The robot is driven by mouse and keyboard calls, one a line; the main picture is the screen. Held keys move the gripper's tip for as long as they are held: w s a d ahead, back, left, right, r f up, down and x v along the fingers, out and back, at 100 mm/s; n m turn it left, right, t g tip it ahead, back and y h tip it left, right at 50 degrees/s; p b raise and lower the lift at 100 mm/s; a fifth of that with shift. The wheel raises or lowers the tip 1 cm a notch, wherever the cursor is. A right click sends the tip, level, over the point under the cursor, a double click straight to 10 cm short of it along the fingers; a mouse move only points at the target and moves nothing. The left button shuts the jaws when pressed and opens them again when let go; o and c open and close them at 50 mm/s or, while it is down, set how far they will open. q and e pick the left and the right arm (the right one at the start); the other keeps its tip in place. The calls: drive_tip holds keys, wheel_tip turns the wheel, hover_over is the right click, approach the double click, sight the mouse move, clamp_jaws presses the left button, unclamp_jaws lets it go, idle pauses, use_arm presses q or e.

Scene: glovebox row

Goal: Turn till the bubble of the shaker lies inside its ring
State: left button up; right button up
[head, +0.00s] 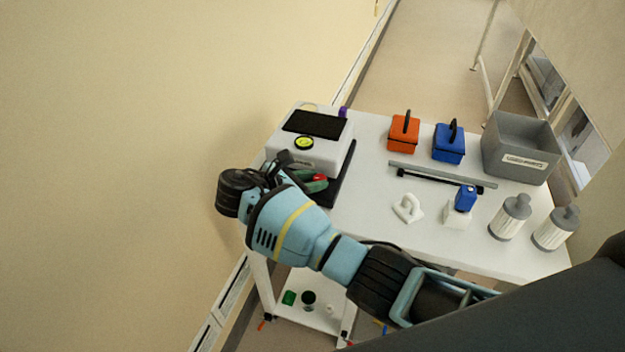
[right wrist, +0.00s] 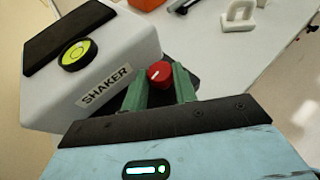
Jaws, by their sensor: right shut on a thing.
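The white shaker (head: 318,150) stands at the table's far left corner. It has a dark top plate and a SHAKER label, which shows in the right wrist view (right wrist: 104,87). Its round yellow-green bubble level (right wrist: 77,54) has a black rim; it also shows in the head view (head: 304,143). The bubble is too small to place surely against its ring. A red knob (right wrist: 159,74) with a white mark sits low by the shaker's front. My right gripper (right wrist: 160,84) has its green fingers on both sides of the knob, shut on it. My left gripper is out of view.
On the white table (head: 370,225) stand an orange box (head: 403,132), a blue box (head: 449,143), a grey bin (head: 520,147) and two ribbed canisters (head: 510,217). A dark bar (head: 440,176) and a white handle-shaped piece (head: 408,208) lie mid-table. A wall runs along the left.

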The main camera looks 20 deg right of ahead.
drive_tip(key=shift+w+m+g, duration=0.1)
drive_tip(key=shift+m+g, duration=0.6)
drive_tip(key=shift+g, duration=0.1)
drive_tip(key=o, duration=0.7)
